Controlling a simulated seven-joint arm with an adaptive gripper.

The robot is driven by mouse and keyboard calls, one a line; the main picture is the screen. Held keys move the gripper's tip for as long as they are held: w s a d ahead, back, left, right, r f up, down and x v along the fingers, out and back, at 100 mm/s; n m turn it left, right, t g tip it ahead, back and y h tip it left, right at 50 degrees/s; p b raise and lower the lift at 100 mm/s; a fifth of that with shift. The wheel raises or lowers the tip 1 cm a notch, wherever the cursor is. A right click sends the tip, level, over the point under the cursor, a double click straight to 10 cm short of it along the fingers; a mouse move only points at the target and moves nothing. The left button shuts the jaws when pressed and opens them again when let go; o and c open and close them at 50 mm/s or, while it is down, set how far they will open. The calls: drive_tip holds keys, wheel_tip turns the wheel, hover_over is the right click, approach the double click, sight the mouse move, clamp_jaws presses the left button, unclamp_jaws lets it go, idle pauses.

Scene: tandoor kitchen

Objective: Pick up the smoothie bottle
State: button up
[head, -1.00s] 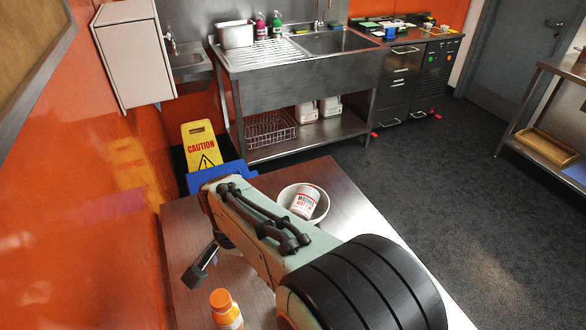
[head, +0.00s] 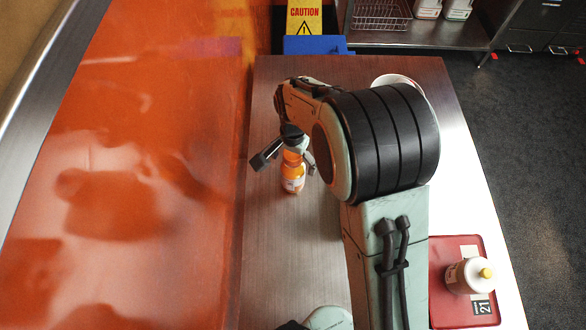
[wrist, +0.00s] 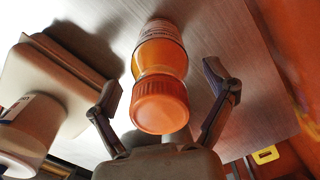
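The smoothie bottle (head: 292,178) is orange with a pale label and stands upright on the steel table (head: 262,240). In the wrist view, the bottle (wrist: 160,75) is close, with its ribbed orange cap toward the camera. My gripper (head: 288,163) is at the bottle in the head view, with one finger to each side. In the wrist view, my gripper (wrist: 166,88) is open, its fingers apart from the bottle with gaps on both sides. The bottle's top is partly hidden by my gripper in the head view.
A red board (head: 450,312) with a pale yellow-capped bottle (head: 468,276) lies at the table's right side. A white bowl (head: 391,79) is partly hidden behind my arm. An orange wall (head: 150,150) borders the table's left edge.

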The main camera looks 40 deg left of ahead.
drive_tip(key=c, duration=1)
drive_tip(key=shift+c, duration=0.2)
